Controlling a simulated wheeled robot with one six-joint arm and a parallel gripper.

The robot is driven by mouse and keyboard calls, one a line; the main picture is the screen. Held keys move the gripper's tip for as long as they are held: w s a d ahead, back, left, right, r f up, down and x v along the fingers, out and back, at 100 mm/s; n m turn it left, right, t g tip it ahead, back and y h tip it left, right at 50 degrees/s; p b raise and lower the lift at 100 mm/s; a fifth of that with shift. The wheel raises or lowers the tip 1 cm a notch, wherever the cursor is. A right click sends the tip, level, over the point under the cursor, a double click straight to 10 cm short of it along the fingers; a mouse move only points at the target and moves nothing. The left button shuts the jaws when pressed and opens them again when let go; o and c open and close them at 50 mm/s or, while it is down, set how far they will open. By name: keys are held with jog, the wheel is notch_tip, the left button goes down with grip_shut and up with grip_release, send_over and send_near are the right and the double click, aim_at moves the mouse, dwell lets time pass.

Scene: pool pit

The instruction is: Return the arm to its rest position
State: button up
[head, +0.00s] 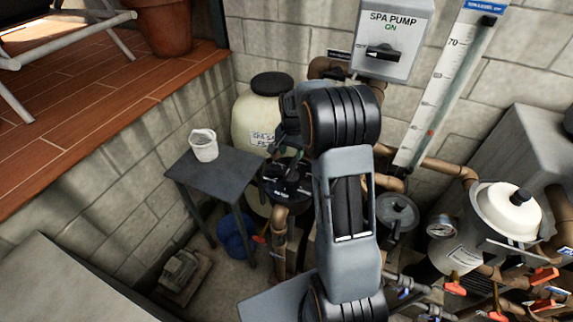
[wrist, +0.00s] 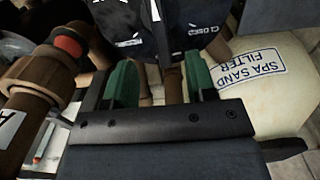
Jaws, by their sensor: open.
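My gripper (wrist: 160,85) shows in the wrist view with its two green-padded fingers spread apart and nothing held between them. Beyond the fingers is a black valve head (wrist: 150,30) with white lettering that includes "CLOSED". In the head view my arm rises from the bottom centre and bends over at the top, in front of the cream spa sand filter tank (head: 251,112). The black valve head (head: 287,182) also shows there, just left of my arm. I cannot tell the gap between fingers and valve.
A spa pump switch box (head: 393,40) and a tall scale board (head: 437,85) are on the wall behind. A dark table (head: 225,170) with a white cup (head: 203,145) stands left. Brown pipes (wrist: 28,85) run close on the left. A white-lidded filter housing (head: 505,212) stands right.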

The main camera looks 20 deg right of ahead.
jog(key=shift+n, duration=0.3)
jog(key=s+a+r+n+t, duration=0.1)
jog(key=s+a+r+n, duration=0.2)
jog(key=s, duration=0.4)
jog(key=s+a+r+n+t, duration=0.2)
jog(key=s+a+r+n, duration=0.1)
jog(key=s+r, duration=0.3)
jog(key=s+a+r+n+t, duration=0.1)
jog(key=s+a+r+n, duration=0.2)
jog(key=s, duration=0.6)
jog(key=shift+s+a+r+t, duration=0.15)
jog(key=shift+a+r+t, duration=0.25)
jog(key=shift+a+r, duration=0.45)
jog(key=shift+c, duration=0.4)
jog(key=shift+a, duration=0.1)
